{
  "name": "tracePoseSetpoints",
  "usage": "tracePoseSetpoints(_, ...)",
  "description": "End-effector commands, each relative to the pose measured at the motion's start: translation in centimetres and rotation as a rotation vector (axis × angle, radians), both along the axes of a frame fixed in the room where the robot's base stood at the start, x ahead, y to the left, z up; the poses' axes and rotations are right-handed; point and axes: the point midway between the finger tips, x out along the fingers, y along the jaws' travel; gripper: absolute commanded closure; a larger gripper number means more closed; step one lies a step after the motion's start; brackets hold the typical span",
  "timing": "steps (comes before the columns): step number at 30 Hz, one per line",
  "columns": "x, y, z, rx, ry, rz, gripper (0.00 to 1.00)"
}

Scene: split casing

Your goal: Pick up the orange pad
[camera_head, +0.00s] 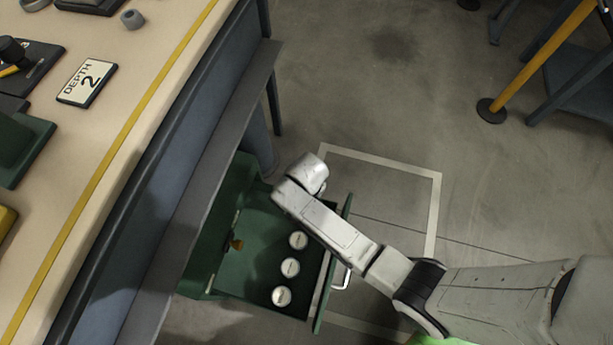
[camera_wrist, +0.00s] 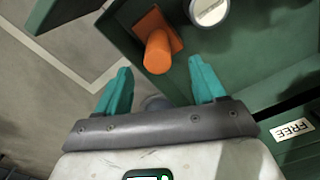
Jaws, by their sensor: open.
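The orange pad (camera_wrist: 172,35) lies in the green drawer in the wrist view, close to a drawer wall. It has a flat square base and a round upright knob facing the camera. My gripper (camera_wrist: 162,84) is open and empty, its two teal fingers spread just below the knob in the picture and apart from it. In the head view the gripper fingers are hidden by my arm over the drawer. A small orange-brown piece (camera_head: 236,244) shows in the drawer there; I cannot tell whether it is the same pad.
The open green drawer (camera_head: 258,275) holds white-topped round pieces (camera_head: 298,240), one near the pad (camera_wrist: 208,11). A FREE label (camera_wrist: 294,130) is at the right in the wrist view. The workbench (camera_head: 125,165) overhangs at left. Taped floor (camera_head: 385,195) beyond is clear.

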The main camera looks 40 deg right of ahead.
Motion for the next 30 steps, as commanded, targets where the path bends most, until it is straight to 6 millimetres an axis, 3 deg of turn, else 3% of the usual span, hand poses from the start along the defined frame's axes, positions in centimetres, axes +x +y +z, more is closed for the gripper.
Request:
tracePoseSetpoints(1, 0.0, 0.0, -1.3, 0.0, 0.002, 0.0, 0.3)
tracePoseSetpoints(6, -0.1, 0.0, -3.7, 0.0, 0.002, -0.001, 0.3)
tracePoseSetpoints(14, 0.0, -0.1, -4.9, 0.0, 0.001, -0.001, 0.3)
tracePoseSetpoints(25, 0.3, -0.2, -9.2, 0.0, 0.001, 0.0, 0.3)
tracePoseSetpoints(30, 0.3, -0.2, -9.8, 0.0, 0.001, 0.0, 0.3)
